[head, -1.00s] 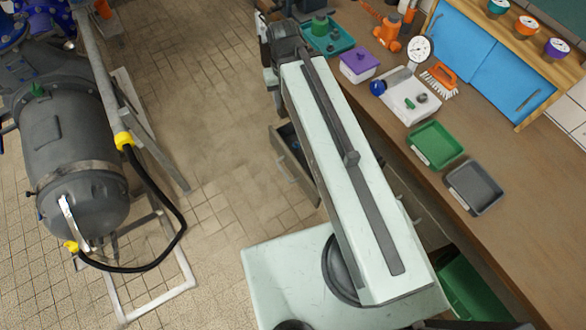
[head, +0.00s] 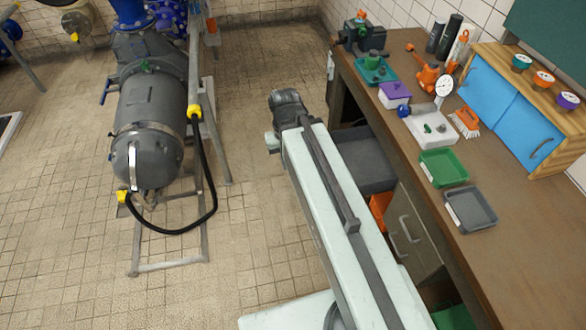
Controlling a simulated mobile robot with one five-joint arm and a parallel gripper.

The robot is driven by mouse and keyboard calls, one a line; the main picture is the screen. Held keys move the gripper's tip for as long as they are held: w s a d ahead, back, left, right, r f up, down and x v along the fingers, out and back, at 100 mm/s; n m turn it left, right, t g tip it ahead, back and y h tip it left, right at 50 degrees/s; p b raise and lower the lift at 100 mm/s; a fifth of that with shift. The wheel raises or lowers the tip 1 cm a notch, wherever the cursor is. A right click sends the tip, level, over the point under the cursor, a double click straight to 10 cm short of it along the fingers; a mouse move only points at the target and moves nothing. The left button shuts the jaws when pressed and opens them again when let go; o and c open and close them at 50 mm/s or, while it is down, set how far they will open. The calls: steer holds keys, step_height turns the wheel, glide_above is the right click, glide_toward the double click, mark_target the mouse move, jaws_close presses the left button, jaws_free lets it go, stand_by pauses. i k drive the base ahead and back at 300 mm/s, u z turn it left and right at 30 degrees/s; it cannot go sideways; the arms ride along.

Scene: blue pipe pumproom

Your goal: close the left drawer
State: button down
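My arm reaches from the bottom of the head view up past the left side of the workbench. My gripper (head: 286,108) is at its far end, over the floor and left of the bench; its fingers cannot be made out, so I cannot tell if it is open or shut. Grey drawer fronts (head: 415,238) with metal handles show under the bench, right of my arm. No pulled-out left drawer can be made out now. My arm covers part of that area, so I cannot tell how far out the drawer stands.
A dark grey bin (head: 365,160) and an orange object (head: 379,209) are under the bench (head: 520,235). Trays and tools lie on the bench top. A grey tank (head: 148,130) on a frame with a black hose stands at left. Tiled floor between tank and arm is clear.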

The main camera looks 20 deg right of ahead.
mark_target(369, 167)
steer(key=z, duration=0.85)
steer(key=k, duration=0.2)
steer(key=u, duration=1.35)
steer(key=i, duration=0.8)
steer(key=u, duration=0.55)
